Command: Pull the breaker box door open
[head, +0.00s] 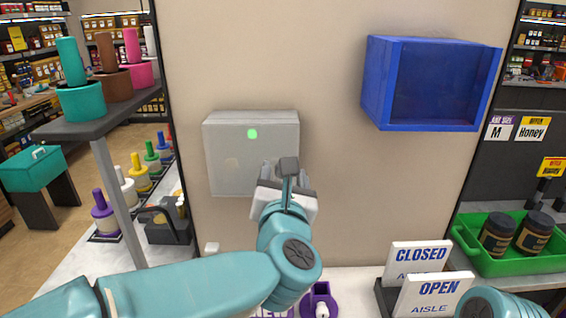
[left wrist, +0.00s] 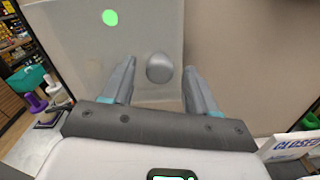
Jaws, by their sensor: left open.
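The grey breaker box (head: 225,150) is mounted on the beige wall, with a green dot (head: 252,133) on its front. Its door looks shut. In the left wrist view, a round grey knob (left wrist: 159,68) stands on the box front, below and right of the green dot (left wrist: 110,17). My left gripper (head: 287,172) is in front of the box's lower right part and hides the knob in the head view. In the left wrist view my left gripper (left wrist: 160,75) is open, with one finger on each side of the knob and visible gaps to both. My right gripper is out of view.
A blue open box (head: 430,85) hangs on the wall to the upper right. CLOSED and OPEN signs (head: 430,285) and a green crate (head: 515,264) with jars stand at lower right. A dark shelf (head: 100,120) with colored cylinders is at left. The wall between the boxes is clear.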

